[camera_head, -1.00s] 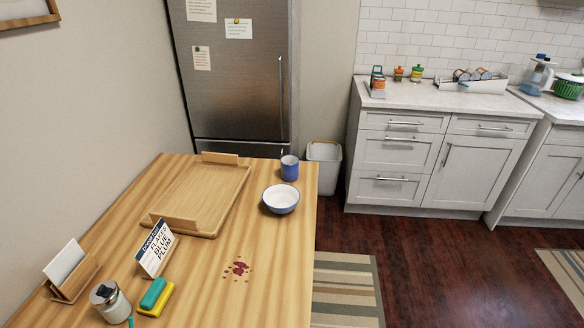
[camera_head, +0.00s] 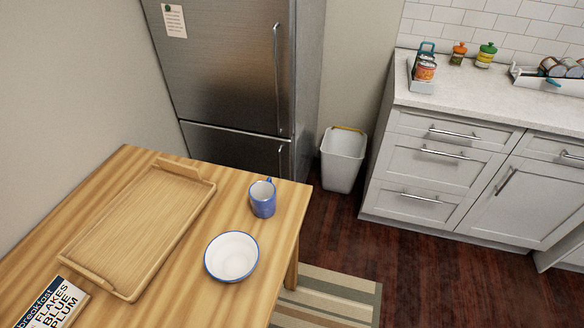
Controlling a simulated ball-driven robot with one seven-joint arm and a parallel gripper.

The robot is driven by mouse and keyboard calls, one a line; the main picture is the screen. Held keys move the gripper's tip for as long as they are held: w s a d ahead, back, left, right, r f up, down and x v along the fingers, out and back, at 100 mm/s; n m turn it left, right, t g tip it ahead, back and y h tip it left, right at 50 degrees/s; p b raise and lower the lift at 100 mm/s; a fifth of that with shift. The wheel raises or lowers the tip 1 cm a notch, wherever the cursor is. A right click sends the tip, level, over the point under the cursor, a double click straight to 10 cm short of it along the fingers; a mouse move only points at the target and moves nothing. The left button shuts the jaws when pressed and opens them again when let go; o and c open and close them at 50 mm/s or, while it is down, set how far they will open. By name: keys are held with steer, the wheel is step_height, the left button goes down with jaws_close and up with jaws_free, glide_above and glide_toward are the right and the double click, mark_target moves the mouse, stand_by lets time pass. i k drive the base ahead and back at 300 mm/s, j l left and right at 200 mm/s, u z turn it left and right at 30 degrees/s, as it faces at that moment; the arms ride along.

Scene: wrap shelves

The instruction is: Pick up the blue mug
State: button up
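The blue mug (camera_head: 262,199) stands upright on the wooden table (camera_head: 225,192), close to its far right corner. Its inside is pale and its handle points toward the back. A white bowl with a blue rim (camera_head: 231,256) sits in front of the mug and a little to its left, apart from it. My gripper is not in view.
A wooden tray (camera_head: 140,228) lies left of the mug. The fridge (camera_head: 225,65) is behind the table. A white bin (camera_head: 343,158) and the counter (camera_head: 470,106) are to the right, with open floor (camera_head: 420,285) before them.

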mark_target(262, 195)
steer(key=i+l, duration=1.55)
steer(key=i+l+u, duration=0.15)
steer(key=u, duration=0.35)
steer(key=i+l+u, duration=0.15)
steer(key=u, duration=0.35)
steer(key=i+l+u, duration=0.1)
steer(key=l+u, duration=0.2)
steer(key=u, duration=0.2)
